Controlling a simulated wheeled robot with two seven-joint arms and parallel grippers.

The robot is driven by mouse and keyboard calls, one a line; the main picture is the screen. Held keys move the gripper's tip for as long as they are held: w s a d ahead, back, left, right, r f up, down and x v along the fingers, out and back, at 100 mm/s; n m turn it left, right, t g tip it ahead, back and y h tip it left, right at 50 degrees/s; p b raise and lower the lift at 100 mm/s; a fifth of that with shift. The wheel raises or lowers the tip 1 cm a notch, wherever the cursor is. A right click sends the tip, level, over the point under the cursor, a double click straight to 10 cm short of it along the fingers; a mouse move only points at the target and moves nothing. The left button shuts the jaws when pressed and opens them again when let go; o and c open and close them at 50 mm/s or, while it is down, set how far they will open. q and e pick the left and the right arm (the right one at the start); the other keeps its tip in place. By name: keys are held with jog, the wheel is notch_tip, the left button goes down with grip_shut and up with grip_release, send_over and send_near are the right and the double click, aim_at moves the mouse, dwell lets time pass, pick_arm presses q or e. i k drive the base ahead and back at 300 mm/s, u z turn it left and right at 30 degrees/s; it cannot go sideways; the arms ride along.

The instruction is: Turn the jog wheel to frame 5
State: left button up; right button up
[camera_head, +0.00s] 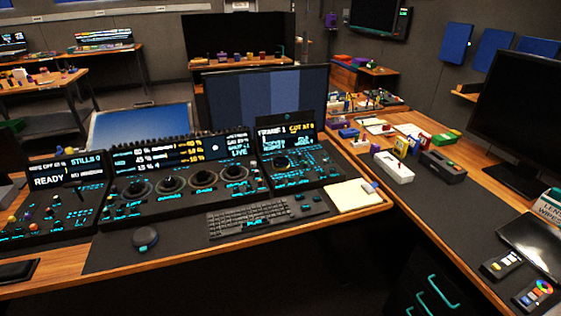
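The right-hand panel (291,178) of the control desk carries a round dark knob, which looks like the jog wheel (281,162). Small teal-labelled buttons lie around it. The screen (286,138) above it reads "FRAME 1" in white and "CUT AT" in yellow, with a last character too small to read surely. Nothing touches the wheel. Neither of my grippers shows in the head view.
The middle panel (185,205) has several trackballs, and a left panel (45,213) shows "READY". A keyboard (250,218), a dark puck (145,236) and a notepad (352,195) lie in front. A white box (393,167) stands on the right desk.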

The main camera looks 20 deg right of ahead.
aim_at(279, 163)
jog(key=k, duration=0.5)
jog(key=z, duration=0.55)
jog(key=i, duration=0.8)
jog(key=u, duration=0.55)
jog(key=i, duration=0.6)
jog(key=u, duration=0.65)
